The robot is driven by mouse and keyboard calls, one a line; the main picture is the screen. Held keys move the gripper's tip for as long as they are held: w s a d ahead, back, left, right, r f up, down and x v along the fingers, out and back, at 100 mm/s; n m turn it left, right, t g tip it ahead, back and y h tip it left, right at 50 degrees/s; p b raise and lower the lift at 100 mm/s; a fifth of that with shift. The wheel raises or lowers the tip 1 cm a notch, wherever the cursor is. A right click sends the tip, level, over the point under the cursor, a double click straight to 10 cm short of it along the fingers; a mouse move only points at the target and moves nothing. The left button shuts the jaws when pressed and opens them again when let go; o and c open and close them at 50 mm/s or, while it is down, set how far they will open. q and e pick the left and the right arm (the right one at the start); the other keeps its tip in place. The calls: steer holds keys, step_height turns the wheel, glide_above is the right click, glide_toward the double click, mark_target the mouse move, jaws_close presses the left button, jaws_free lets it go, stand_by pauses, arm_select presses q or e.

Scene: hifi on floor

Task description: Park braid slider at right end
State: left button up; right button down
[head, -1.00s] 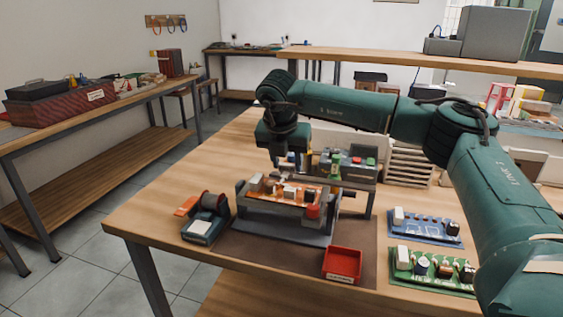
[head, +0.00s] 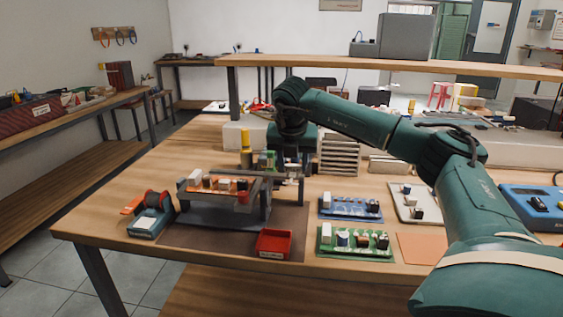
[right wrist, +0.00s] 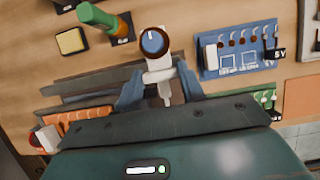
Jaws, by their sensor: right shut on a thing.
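The braid slider seems to be the white piece (right wrist: 160,72) with a round blue-topped knob (right wrist: 153,42) in the right wrist view. My right gripper (right wrist: 160,90) is shut on it, one finger at each side. Grey rail bars (right wrist: 85,88) run to the left of the slider. In the head view my right gripper (head: 291,172) is low behind the right end of a grey stand (head: 222,212) that carries an orange board (head: 218,188). There the slider is mostly hidden by the gripper. My left gripper is not in view.
A red tray (head: 273,244) stands front right of the stand. A blue board (head: 350,208) and a green board (head: 352,242) lie to the right. A spool device (head: 152,214) is at the left. A green cylinder (right wrist: 98,18) stands upright near the rail.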

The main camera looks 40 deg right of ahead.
steer(key=shift+s+d, duration=0.25)
steer(key=shift+s, duration=0.1)
steer(key=c, duration=0.8)
jaws_free()
steer(key=shift+s+d, duration=0.1)
steer(key=shift+c, duration=0.2)
